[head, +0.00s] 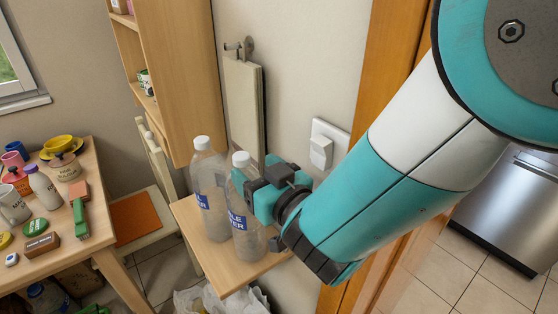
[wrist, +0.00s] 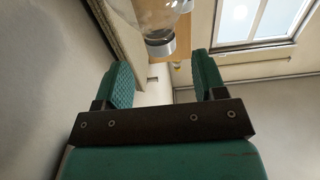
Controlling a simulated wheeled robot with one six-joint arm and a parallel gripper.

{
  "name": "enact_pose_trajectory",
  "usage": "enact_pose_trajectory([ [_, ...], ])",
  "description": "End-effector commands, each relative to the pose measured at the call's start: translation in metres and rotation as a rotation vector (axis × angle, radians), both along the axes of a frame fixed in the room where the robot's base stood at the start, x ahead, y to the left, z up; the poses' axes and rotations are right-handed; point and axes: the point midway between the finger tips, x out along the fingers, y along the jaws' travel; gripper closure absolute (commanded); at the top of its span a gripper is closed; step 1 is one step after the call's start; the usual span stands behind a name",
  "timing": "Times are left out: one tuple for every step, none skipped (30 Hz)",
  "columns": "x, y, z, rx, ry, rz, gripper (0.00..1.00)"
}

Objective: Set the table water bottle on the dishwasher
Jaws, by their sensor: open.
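Two clear water bottles with white caps and blue labels stand upright on a small wooden table (head: 222,277): a left bottle (head: 208,180) and a right bottle (head: 244,225). My gripper (head: 262,192) is beside the upper part of the right bottle and partly covers it. In the wrist view my gripper (wrist: 163,76) is open and empty. A bottle cap (wrist: 160,47) shows just beyond the fingers there, with the bottle upside down in the picture; I cannot tell which bottle it is. A steel-fronted appliance (head: 505,205), which looks like the dishwasher, stands at the far right; its top is hidden by my arm.
A wooden table (head: 72,257) with cups, tins and small boxes is at the left, with a chair (head: 140,217) beside it. A shelf (head: 165,75) stands behind the bottles. A wooden door frame (head: 385,60) separates the small table from the appliance. Plastic bags (head: 200,302) lie below.

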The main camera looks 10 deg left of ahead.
Motion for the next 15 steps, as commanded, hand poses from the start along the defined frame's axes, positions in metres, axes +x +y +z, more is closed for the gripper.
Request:
enact_pose_trajectory([
  [0.002,0.001,0.002,-0.001,0.001,-0.001,0.36],
  [0.002,0.002,0.001,-0.001,0.0,0.0,0.36],
  [0.003,0.003,0.001,-0.001,-0.001,0.0,0.36],
  [0.003,0.004,0.001,-0.001,-0.001,0.0,0.36],
  [0.004,0.004,0.001,-0.001,-0.001,0.0,0.36],
  [0.005,0.006,0.002,-0.002,-0.001,0.0,0.36],
  [0.007,0.008,0.003,-0.002,-0.001,0.0,0.36],
  [0.008,0.01,0.004,-0.001,0.0,0.0,0.36],
  [0.011,0.013,0.005,-0.002,0.001,0.0,0.36],
  [0.013,0.015,0.006,-0.002,0.001,-0.001,0.36],
  [0.015,0.018,0.007,-0.002,0.001,-0.001,0.36],
  [0.018,0.022,0.007,-0.001,0.0,-0.001,0.36],
  [0.02,0.024,0.007,-0.002,0.001,-0.001,0.36],
  [0.022,0.027,0.007,-0.001,0.001,-0.001,0.36],
  [0.025,0.03,0.007,-0.001,0.001,-0.002,0.36],
])
